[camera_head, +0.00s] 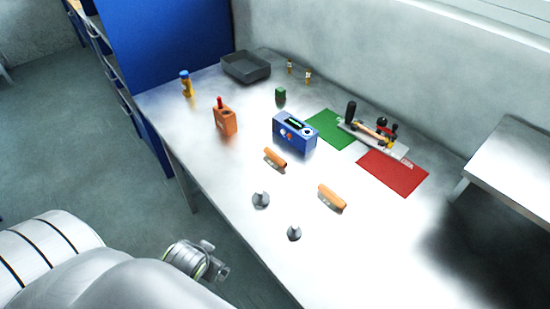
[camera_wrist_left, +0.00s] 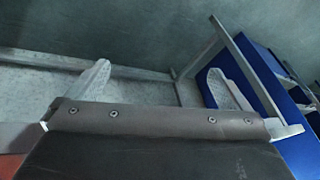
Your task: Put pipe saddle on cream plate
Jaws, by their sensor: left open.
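No part in view is clearly a pipe saddle. Two small grey parts, one (camera_head: 261,199) farther back and one (camera_head: 294,233) nearer, stand on the white table, too small to identify. A pale plate (camera_head: 402,151) lies at the back right, with a clamp-like device on it; I cannot tell if it is the cream plate. My left gripper (camera_wrist_left: 158,85) is open and empty in the left wrist view, with floor and table legs beyond its fingers. In the head view, my left arm is at the lower left, off the table's front edge. My right gripper is not in view.
Two orange pieces (camera_head: 275,158) (camera_head: 332,198), a blue box (camera_head: 294,133), an orange box (camera_head: 225,121), a yellow-and-blue bottle (camera_head: 187,84) and a dark tray (camera_head: 246,67) are on the table. The front right tabletop is clear.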

